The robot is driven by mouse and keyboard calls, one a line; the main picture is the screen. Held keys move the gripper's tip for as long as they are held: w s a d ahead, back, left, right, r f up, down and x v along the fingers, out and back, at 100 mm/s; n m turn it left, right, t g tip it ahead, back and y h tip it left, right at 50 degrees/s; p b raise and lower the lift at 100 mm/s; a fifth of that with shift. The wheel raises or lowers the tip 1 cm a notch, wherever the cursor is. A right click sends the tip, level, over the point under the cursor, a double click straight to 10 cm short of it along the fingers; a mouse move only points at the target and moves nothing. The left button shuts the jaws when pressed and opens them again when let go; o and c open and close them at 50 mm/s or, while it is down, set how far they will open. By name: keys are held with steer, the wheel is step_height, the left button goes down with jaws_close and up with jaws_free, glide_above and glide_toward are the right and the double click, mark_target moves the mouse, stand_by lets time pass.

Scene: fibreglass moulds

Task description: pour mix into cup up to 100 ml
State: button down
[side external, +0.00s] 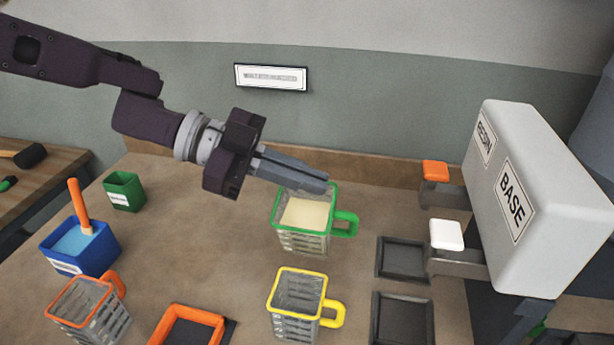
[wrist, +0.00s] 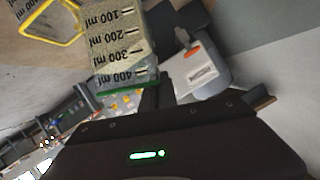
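A clear cup with a green rim and handle (side external: 303,240) stands upright on the table, with pale cream mix inside to near the rim. In the wrist view the cup (wrist: 118,45) shows upside down, with marks from 100 to 400 ml. An empty cup with yellow rim (side external: 297,305) stands in front. An orange-rimmed cup (side external: 88,310) stands at front left and looks empty.
A white dispenser (side external: 540,200) marked RESIN and BASE stands at right, with orange (side external: 435,171) and white (side external: 446,234) levers. Dark trays (side external: 402,258) lie below it. A blue tub (side external: 80,245) with an orange-handled tool and a green bin (side external: 124,192) stand left.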

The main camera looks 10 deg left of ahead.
mark_target(300, 246)
steer(key=shift+s+f+m+t, duration=0.15)
steer(key=shift+s+f+m, duration=0.1)
steer(key=shift+f, duration=0.25)
steer(key=shift+s+f+m+t, duration=0.15)
steer(key=shift+f+m, duration=0.1)
steer(key=shift+f, duration=0.2)
stand_by(0.5)
steer(key=shift+s+f+m+t+h, duration=0.3)
steer(key=shift+s+f+m+t, duration=0.45)
steer(key=shift+m, duration=0.45)
steer(key=shift+s+f+m+t+h, duration=0.3)
steer(key=shift+s+f+m+t, duration=0.5)
steer(key=shift+m, duration=0.4)
stand_by(0.7)
steer(key=shift+s, duration=0.1)
stand_by(2.4)
steer(key=shift+r+n+g, duration=0.4)
steer(key=shift+n+g, duration=0.25)
steer(key=shift+n, duration=0.35)
steer(key=shift+r+n+g+y, duration=0.15)
steer(key=shift+n+g+y, duration=0.45)
steer(key=shift+n, duration=0.5)
